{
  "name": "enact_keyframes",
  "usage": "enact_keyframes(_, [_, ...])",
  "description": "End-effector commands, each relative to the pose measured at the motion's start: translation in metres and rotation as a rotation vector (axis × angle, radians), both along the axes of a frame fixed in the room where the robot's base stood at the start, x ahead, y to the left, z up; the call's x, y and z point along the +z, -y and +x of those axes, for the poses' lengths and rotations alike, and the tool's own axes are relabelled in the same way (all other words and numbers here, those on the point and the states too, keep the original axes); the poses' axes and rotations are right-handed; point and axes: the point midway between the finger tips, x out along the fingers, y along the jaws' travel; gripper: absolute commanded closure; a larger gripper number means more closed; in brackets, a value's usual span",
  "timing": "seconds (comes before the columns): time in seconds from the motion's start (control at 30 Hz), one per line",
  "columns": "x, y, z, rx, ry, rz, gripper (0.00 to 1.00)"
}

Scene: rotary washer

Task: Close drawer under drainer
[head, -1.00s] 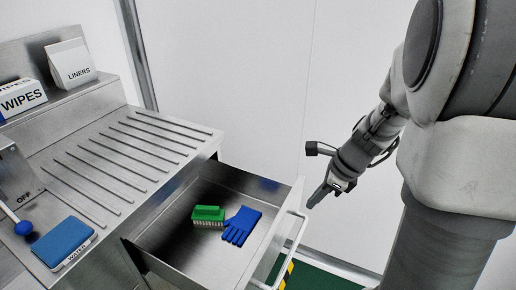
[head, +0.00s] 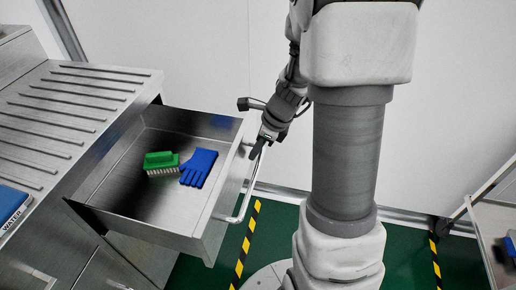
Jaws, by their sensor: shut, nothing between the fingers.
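The steel drawer (head: 130,205) stands pulled out from under the ribbed drainer (head: 70,110). A green brush (head: 161,162) and a blue glove (head: 199,167) lie inside it. The drawer's pale bar handle (head: 243,202) runs along its front, on the right. My gripper (head: 254,154) is shut and empty, pointing down by the far end of the handle. I cannot tell whether it touches the handle or the drawer front.
A blue item labelled WATER (head: 12,206) sits at the left edge. A white wall stands behind. The green floor (head: 415,265) has yellow-black stripes (head: 246,245). A wheeled steel cart (head: 494,222) stands at the right edge.

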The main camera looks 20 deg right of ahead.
Motion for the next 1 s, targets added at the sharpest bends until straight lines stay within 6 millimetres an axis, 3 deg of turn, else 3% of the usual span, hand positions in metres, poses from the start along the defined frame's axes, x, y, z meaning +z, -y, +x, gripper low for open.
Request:
enact_keyframes(0.37, [0.001, -0.003, 0.002, 0.001, 0.0, 0.0, 1.0])
enact_keyframes(0.53, [0.003, -0.017, 0.013, 0.004, 0.0, 0.0, 1.0])
enact_keyframes(0.77, [0.006, -0.057, 0.043, 0.006, -0.003, 0.001, 1.0])
enact_keyframes(1.0, [0.008, -0.111, 0.084, 0.008, -0.002, 0.001, 1.0])
